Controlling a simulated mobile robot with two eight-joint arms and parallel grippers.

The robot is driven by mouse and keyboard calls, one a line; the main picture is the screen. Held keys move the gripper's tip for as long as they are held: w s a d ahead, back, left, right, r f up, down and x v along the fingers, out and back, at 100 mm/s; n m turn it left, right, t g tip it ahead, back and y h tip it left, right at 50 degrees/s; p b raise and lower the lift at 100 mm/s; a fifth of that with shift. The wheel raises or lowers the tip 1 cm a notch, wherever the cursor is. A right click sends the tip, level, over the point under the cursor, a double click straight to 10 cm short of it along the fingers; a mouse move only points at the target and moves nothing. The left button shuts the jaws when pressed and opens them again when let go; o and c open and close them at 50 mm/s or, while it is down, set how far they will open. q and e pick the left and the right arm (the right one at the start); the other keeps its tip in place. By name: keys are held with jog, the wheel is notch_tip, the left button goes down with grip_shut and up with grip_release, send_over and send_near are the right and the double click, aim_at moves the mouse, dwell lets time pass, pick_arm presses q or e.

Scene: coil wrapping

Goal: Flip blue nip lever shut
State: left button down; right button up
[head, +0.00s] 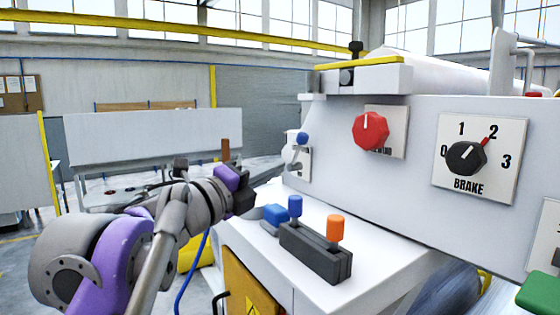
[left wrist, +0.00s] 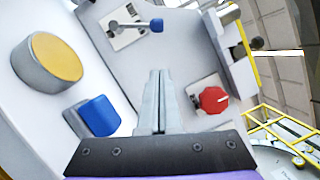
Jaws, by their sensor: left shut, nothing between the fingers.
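A small lever with a blue tip (head: 302,138) sits on a white plate on the machine's face. In the left wrist view the blue-tipped lever (left wrist: 156,25) lies sideways across its plate. Another blue-topped lever (head: 295,206) stands beside an orange-topped lever (head: 335,228) in a dark block on the ledge. I cannot tell from the frames which blue one is the nip lever. My left gripper (head: 244,197) is left of the ledge, its fingertips hidden in the head view. In the left wrist view its fingers (left wrist: 159,78) are together and empty, apart from the blue-tipped lever. My right gripper is out of view.
A blue block-shaped control (head: 274,214) sits behind the dark block; a yellow-topped round one (left wrist: 57,57) shows in the left wrist view. A red knob (head: 370,131) and black brake dial (head: 466,157) stick out from the panel. A yellow-edged housing (head: 362,78) is above.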

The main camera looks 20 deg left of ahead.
aim_at(298, 149)
pick_arm(q)
jog(key=a+r+p+x, duration=0.1)
jog(key=a+x, duration=0.1)
jog(key=x, duration=0.9)
jog(key=shift+w+a+p, duration=0.15)
jog(key=shift+w+p, duration=0.25)
jog(key=shift+w, duration=0.25)
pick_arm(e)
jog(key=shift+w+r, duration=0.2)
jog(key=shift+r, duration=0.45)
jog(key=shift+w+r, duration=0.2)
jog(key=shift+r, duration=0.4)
